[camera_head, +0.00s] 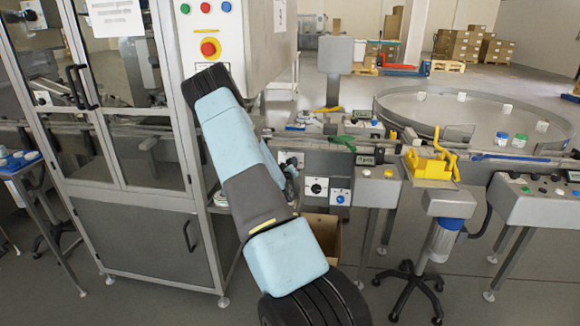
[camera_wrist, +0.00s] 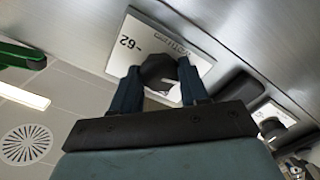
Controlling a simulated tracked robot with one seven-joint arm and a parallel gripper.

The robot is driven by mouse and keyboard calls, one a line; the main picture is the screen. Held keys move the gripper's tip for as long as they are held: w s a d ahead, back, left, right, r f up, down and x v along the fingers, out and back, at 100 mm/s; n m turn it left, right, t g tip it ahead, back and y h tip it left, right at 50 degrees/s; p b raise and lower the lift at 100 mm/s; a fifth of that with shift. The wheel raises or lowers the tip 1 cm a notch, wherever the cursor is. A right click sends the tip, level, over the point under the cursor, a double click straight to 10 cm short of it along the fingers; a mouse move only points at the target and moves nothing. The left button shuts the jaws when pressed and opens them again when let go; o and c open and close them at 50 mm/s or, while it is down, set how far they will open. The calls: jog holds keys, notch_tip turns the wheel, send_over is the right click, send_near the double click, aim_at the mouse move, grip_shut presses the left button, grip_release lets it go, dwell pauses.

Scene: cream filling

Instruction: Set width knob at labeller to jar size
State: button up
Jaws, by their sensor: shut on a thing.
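In the wrist view, a dark round knob (camera_wrist: 160,70) sits on a white scale plate (camera_wrist: 188,46). The plate is fixed to a grey metal panel and carries a printed "62" mark and smaller lettering that is hard to read. My gripper (camera_wrist: 160,90) has one finger on each side of the knob and is shut on it. In the head view, my gripper (camera_head: 291,170) is at the left end of the labeller's front panel, partly hidden by my arm. The held knob cannot be made out there.
A black knob on a white plate (camera_head: 316,187) and a blue knob (camera_head: 340,198) are right of my gripper. A yellow fixture (camera_head: 430,165) and a round turntable (camera_head: 470,103) with jars stand farther right. A glazed cabinet (camera_head: 120,150) is close on the left.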

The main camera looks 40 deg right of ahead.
jog(key=shift+w+a+f, duration=0.1)
jog(key=shift+w+a, duration=0.1)
jog(key=o, duration=0.8)
jog(key=shift+o, duration=1.2)
jog(key=shift+d, duration=0.1)
jog(key=shift+s, duration=0.15)
jog(key=v, duration=1.3)
jog(key=shift+s+a, duration=0.15)
jog(key=shift+a, duration=0.1)
